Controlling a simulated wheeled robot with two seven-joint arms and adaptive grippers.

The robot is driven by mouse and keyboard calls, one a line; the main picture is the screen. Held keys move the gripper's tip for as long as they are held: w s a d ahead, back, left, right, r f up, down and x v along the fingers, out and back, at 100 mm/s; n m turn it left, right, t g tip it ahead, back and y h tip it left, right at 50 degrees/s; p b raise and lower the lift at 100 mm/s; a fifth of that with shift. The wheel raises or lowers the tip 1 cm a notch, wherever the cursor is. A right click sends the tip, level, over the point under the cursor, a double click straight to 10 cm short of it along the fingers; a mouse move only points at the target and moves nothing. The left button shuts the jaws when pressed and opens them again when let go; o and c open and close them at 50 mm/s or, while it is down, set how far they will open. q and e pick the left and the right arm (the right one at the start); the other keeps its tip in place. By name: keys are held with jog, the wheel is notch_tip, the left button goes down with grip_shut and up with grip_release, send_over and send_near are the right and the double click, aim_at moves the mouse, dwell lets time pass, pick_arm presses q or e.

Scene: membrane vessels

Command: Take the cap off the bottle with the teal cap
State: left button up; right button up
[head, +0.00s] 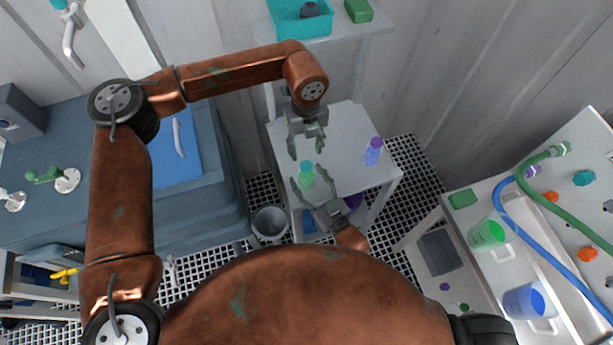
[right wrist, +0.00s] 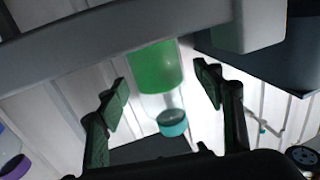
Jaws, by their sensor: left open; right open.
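The bottle with the teal cap (head: 306,178) stands on a small white table, its body holding green contents. In the right wrist view it appears upside down, with green contents (right wrist: 153,68) and the teal cap (right wrist: 172,122) on its neck. My right gripper (head: 307,182) is open, its fingers on either side of the bottle; I see no clear contact. The right wrist view shows both its fingers (right wrist: 162,93) apart with the bottle between them. My left gripper (head: 306,148) is open and empty, pointing down just beyond and above the cap.
A grey bin (head: 269,224) is on the grated floor at left. A shelf behind holds a teal tray (head: 300,28) and green box (head: 358,10). A bench with cups and hoses (head: 560,230) is at right.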

jog(key=shift+w+a, duration=0.25)
jog(key=shift+w, duration=0.2)
grip_shut()
dwell(0.6)
